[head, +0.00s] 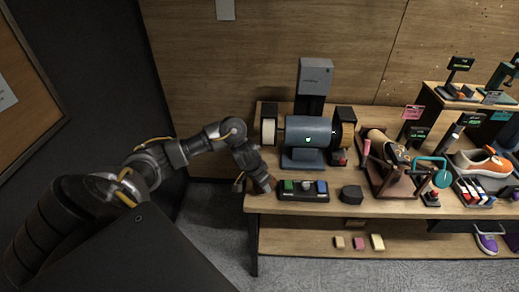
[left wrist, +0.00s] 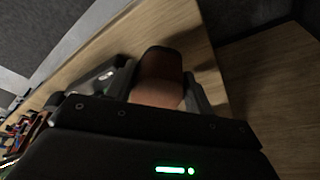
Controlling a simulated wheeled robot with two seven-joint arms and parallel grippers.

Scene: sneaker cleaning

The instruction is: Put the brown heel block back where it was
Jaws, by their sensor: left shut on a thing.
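My left gripper (head: 262,184) is at the left front end of the workbench top (head: 275,208). In the left wrist view my left gripper (left wrist: 160,92) is shut on the brown heel block (left wrist: 160,75), with one finger on each side. The block has a dark, rounded far end and a lighter brown near face. Wooden bench surface shows around it; I cannot tell whether the block touches it. In the head view the heel block (head: 268,186) is small and mostly hidden by the gripper. My right gripper is not in view.
A black tray (head: 303,196) with green and blue parts sits just right of my gripper. Behind stands a grinder machine (head: 308,132). A dark block (head: 352,194), a stand with a shoe last (head: 392,165) and an orange sneaker (head: 484,163) are farther right. Small blocks (head: 358,242) lie on the lower shelf.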

